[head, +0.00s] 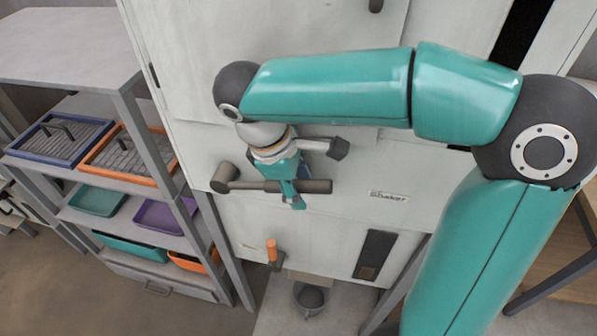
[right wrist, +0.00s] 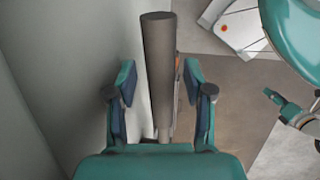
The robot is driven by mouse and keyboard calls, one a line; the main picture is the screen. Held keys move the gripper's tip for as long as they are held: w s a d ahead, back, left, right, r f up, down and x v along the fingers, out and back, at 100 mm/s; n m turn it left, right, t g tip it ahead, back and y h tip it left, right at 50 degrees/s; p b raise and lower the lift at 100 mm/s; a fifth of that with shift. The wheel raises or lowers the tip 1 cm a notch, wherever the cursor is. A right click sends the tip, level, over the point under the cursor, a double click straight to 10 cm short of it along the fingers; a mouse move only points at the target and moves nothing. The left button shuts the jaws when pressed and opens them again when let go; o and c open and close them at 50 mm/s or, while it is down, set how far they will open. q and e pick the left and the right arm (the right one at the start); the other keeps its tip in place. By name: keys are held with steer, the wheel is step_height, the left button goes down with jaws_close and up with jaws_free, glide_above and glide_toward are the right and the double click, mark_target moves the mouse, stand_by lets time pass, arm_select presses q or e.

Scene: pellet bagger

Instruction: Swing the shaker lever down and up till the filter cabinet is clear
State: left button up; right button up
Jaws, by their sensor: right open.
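The shaker lever (head: 238,185) is a dark grey bar on the front of the pale filter cabinet (head: 200,140). It lies nearly level, from a round pivot at its left to a thicker grip at its right. A "Shaker" label (head: 388,197) is to its right. My right gripper (head: 290,192) is at the grip from above and partly hides the bar. In the right wrist view, the grip (right wrist: 158,75) stands between the open fingers (right wrist: 160,92), with gaps on both sides. A small teal and dark part at the right edge looks like my left gripper (right wrist: 285,105); its jaws are unclear.
An orange-handled lever (head: 272,250) sits lower on the cabinet, above a grey bucket (head: 310,298). A dark upright slot (head: 375,254) is at the lower right. A grey rack (head: 150,150) with coloured trays stands close at the left. My right arm covers much of the upper cabinet.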

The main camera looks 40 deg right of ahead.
steer(key=v, duration=1.2)
steer(key=shift+f, duration=0.1)
